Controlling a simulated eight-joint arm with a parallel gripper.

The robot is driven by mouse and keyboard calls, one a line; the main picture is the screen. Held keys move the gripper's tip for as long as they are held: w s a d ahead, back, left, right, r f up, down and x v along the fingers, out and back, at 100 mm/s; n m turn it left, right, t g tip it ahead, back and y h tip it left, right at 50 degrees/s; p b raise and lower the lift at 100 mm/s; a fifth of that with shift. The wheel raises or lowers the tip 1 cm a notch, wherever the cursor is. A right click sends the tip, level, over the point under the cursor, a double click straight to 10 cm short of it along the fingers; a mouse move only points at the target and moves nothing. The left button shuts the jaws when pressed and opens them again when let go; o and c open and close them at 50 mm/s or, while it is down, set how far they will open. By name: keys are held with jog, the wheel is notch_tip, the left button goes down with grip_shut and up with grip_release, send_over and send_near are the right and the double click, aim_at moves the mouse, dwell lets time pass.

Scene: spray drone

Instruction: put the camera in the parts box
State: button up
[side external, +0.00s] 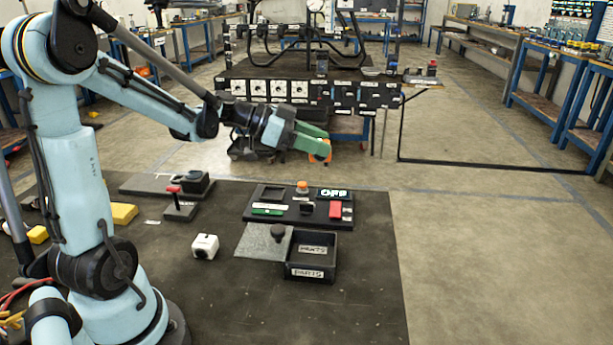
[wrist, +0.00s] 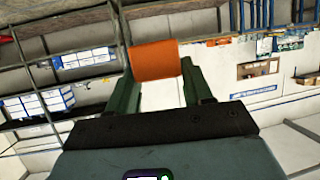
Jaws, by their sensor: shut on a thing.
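A small white cube with a dark round lens, which looks like the camera (side external: 205,247), sits on the dark mat left of the parts box. The black parts box (side external: 311,272) is open on top, with "PARTS" labels. A grey lid with a black knob (side external: 258,246) lies against its left side. My gripper (side external: 322,143) is raised well above and behind the mat, away from the camera and box. Its green fingers are shut on an orange piece (wrist: 155,61), which also shows at the fingertips in the side view (side external: 320,157).
A black panel (side external: 270,222) with an orange knob, a red block and a lit display stands behind the box. A red-topped lever (side external: 175,200) and yellow blocks (side external: 123,214) are at the left. The mat's front right is clear.

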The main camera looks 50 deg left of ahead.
jog(key=s+d+r+n+t+y, duration=0.2)
jog(key=s+d+r+n+y, duration=0.2)
jog(key=d+r, duration=0.55)
notch_tip(320, 180, down, 6)
jog(key=s+n+y, duration=0.1)
jog(key=n+y, duration=0.2)
jog(key=y, duration=0.1)
jog(key=shift+s+a+t, duration=0.3)
jog(key=shift+d+f, duration=0.1)
jog(key=shift+f, duration=0.1)
